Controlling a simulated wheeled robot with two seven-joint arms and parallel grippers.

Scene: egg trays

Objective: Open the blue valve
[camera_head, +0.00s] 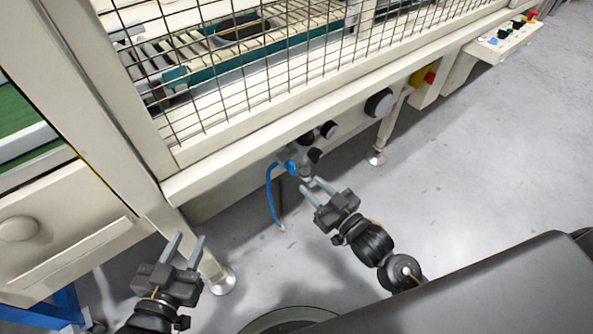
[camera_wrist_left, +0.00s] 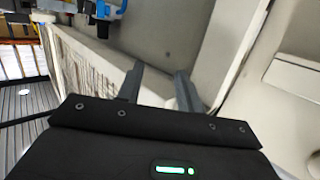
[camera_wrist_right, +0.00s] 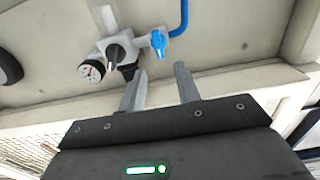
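The blue valve (camera_head: 290,167) sits under the front edge of the fenced machine, with a blue hose hanging from it. In the right wrist view the blue valve handle (camera_wrist_right: 158,43) is beyond my fingertips, beside a grey fitting with a pressure gauge (camera_wrist_right: 91,71). My right gripper (camera_head: 314,186) is open and empty, just below and right of the valve and apart from it. It also shows in the right wrist view (camera_wrist_right: 159,70). My left gripper (camera_head: 189,238) is open and empty, lower left near a machine leg; it shows in the left wrist view (camera_wrist_left: 160,72).
The blue hose (camera_head: 271,198) hangs toward the floor. A red and yellow switch (camera_head: 424,77) is farther right. A machine foot (camera_head: 223,281) stands near my left gripper. The right-hand floor is clear.

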